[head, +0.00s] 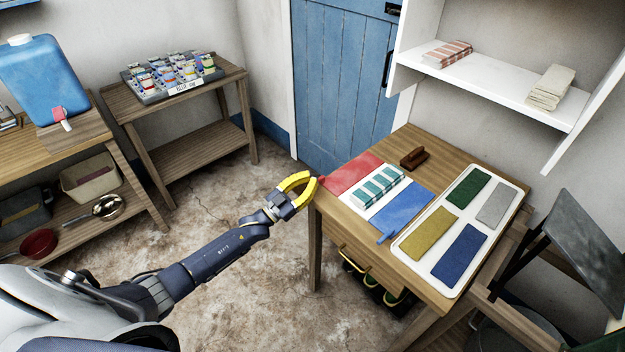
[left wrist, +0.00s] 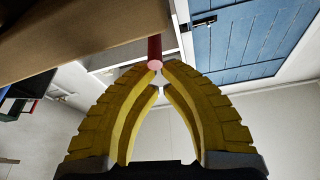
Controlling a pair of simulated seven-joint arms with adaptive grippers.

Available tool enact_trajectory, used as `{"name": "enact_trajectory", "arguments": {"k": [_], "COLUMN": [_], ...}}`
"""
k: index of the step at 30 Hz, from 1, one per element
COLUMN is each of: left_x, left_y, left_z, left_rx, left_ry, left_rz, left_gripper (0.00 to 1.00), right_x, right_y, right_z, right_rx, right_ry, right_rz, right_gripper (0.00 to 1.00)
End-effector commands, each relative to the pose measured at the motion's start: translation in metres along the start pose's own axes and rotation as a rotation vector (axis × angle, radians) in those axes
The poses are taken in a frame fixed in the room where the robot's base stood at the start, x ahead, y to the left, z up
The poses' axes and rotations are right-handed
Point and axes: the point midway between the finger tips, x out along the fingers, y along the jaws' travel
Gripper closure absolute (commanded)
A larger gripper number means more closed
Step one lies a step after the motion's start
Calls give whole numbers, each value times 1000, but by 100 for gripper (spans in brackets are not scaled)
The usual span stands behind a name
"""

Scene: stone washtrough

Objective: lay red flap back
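The red flap (head: 354,172) lies flat on the wooden table at its left corner, beside a white middle panel (head: 376,207). A blue flap (head: 403,207) lies flat on the panel's other side. A folded teal-and-white striped cloth (head: 377,186) rests on the white panel. My left gripper (head: 314,183) is at the table's left edge, by the red flap's outer corner. In the left wrist view its yellow fingers close at the tips (left wrist: 160,65) on a round-ended red tab (left wrist: 155,50) that juts past the table edge. My right gripper is not in view.
A white tray (head: 399,250) with green, grey, yellow and blue cloths fills the table's right side. A brown brush-like block (head: 414,158) stands behind the flaps. A white shelf (head: 495,84) hangs above. The floor left of the table is clear.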

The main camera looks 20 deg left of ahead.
Motion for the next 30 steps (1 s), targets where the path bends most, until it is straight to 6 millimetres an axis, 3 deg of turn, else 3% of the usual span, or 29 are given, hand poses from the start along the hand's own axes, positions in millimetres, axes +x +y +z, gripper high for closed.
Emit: {"name": "enact_trajectory", "arguments": {"k": [22, 30], "left_x": [-3, -30], "left_y": [-1, 3], "left_z": [3, 5], "left_rx": [-34, -38], "left_ry": [-1, -2], "left_rz": [-12, -3], "left_gripper": [100, 100], "right_x": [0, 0], "right_y": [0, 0], "right_z": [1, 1], "right_rx": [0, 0], "right_ry": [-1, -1], "right_rz": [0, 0], "right_gripper": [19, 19]}}
